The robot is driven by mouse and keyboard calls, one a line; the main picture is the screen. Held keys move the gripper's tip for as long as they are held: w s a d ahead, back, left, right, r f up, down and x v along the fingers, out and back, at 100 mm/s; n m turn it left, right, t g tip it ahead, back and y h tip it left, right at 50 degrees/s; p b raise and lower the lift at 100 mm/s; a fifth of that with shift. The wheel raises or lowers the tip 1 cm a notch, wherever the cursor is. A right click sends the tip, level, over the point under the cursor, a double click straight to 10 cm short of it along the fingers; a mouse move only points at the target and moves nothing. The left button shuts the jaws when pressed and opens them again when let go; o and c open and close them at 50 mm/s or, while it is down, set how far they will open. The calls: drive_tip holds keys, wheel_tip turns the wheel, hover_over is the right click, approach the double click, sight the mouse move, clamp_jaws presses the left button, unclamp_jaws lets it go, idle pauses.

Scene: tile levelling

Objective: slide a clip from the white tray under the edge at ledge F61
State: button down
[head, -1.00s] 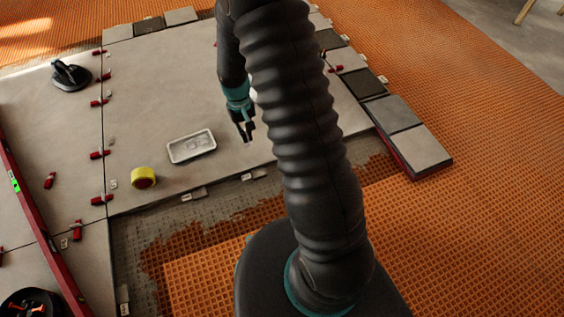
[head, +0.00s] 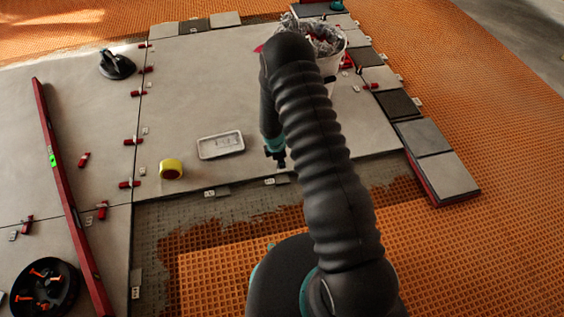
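The white tray (head: 203,154) lies on the large grey tile (head: 190,95), left of my gripper. Small pale shapes show in it, too small to tell apart. My gripper (head: 280,164) points down just above the tile's front edge, to the right of the tray. Its fingers are small and dark, and I cannot tell whether they hold a clip. Along the front edge sit small pale clips or tags, one at the left (head: 210,194) and one below my gripper (head: 283,179). Their lettering is too small to read, so I cannot tell which spot is F61.
A yellow tape roll (head: 171,169) lies left of the tray. A red level (head: 70,200) crosses the left tiles. A black bowl (head: 45,290) stands front left, a suction cup (head: 116,65) back left. A lined bucket (head: 327,62) stands behind my arm. Red wedges line the joints.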

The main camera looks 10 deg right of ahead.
drive_tip(key=shift+f+b, duration=2)
drive_tip(key=shift+f, duration=1.2)
drive_tip(key=shift+w+f, duration=0.1)
drive_tip(key=shift+f, duration=0.05)
drive_tip(key=c, duration=1.2)
unclamp_jaws()
drive_tip(key=shift+c, duration=0.2)
wheel_tip(320, 180, up, 8)
drive_tip(key=a, duration=0.1)
drive_tip(key=shift+a, duration=0.1)
